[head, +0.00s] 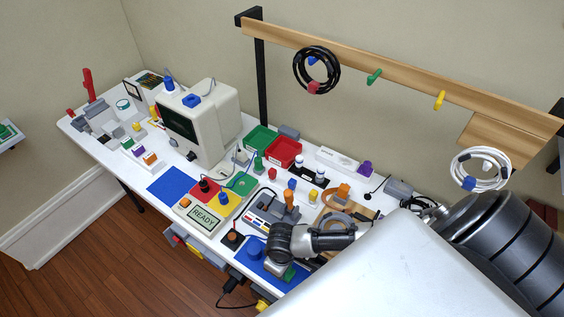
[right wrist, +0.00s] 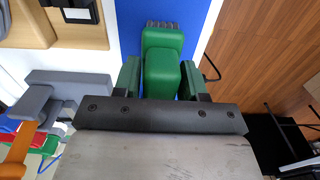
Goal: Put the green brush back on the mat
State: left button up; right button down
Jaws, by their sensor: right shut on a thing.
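The green brush (right wrist: 162,68), with grey bristles at its far end, is between the fingers of my right gripper (right wrist: 160,82), which is shut on it. In the right wrist view the brush is over the blue mat (right wrist: 205,22); I cannot tell whether it touches the mat. In the head view my right gripper (head: 278,266) is low over the blue mat (head: 246,264) at the table's front edge, and a bit of the green brush (head: 290,272) shows beside it. My arm hides part of the mat. My left gripper is not in view.
A blue knob-like thing (head: 255,245) and a dark box with an orange top (head: 232,238) are close to the gripper. A READY display (head: 204,219) and a second blue mat (head: 174,185) are farther left. Wooden floor (right wrist: 265,60) lies beyond the table edge.

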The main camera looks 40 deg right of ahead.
jog(key=c, duration=0.6)
grip_release()
jog(key=shift+f, duration=0.1)
notch_tip(320, 180, up, 12)
jog(key=shift+r, duration=0.15)
dwell(0.4)
